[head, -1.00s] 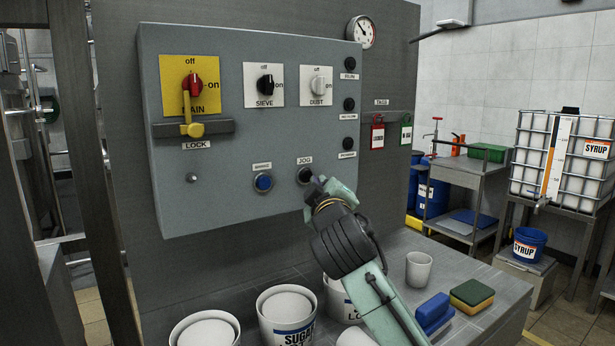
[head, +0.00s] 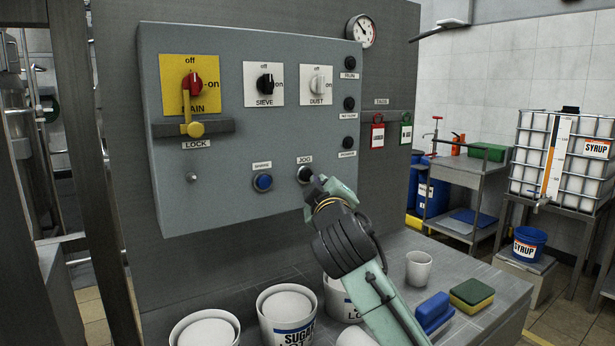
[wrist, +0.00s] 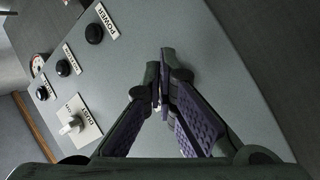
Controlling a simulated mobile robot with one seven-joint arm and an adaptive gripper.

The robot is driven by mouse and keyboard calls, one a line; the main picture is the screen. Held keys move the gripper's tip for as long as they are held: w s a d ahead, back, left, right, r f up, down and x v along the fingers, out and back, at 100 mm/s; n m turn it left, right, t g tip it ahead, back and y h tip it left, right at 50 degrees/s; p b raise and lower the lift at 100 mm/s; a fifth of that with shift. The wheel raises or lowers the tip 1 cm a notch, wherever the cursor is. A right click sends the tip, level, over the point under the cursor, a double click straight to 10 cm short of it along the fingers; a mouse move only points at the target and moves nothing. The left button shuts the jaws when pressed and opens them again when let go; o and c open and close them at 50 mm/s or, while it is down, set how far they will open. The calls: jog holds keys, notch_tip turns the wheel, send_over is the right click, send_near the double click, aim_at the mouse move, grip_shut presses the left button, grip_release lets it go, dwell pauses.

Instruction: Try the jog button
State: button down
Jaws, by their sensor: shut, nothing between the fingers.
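The jog button (head: 305,174) is a dark round button under a JOG label, low on the right part of the grey control panel (head: 222,190). My gripper (head: 314,186) is shut and empty, with its fingertips right at the lower right of the button. I cannot tell whether they touch it or whether it is pressed in. In the wrist view my shut fingertips (wrist: 164,63) point at the panel face, and the jog button does not show past them.
A blue button (head: 263,182) sits left of the jog button. Above are the red main switch (head: 193,84), the sieve knob (head: 265,83) and the dust knob (head: 318,85). Dark lamps (head: 349,104) line the right edge. White tubs (head: 287,312) and sponges (head: 472,294) stand on the bench below.

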jog(key=shift+w+a, duration=0.1)
jog(key=shift+w, duration=0.05)
jog(key=shift+w+a, duration=0.15)
jog(key=shift+w, duration=0.05)
dwell(0.3)
jog(key=shift+w+a, duration=0.25)
jog(key=shift+w, duration=0.1)
dwell(0.7)
jog(key=shift+s, duration=0.1)
jog(key=shift+s+d, duration=0.5)
jog(key=shift+s, duration=0.1)
jog(key=s+d, duration=0.1)
jog(key=s, duration=0.1)
jog(key=s+d, duration=0.2)
jog(key=shift+b, duration=0.3)
dwell(0.3)
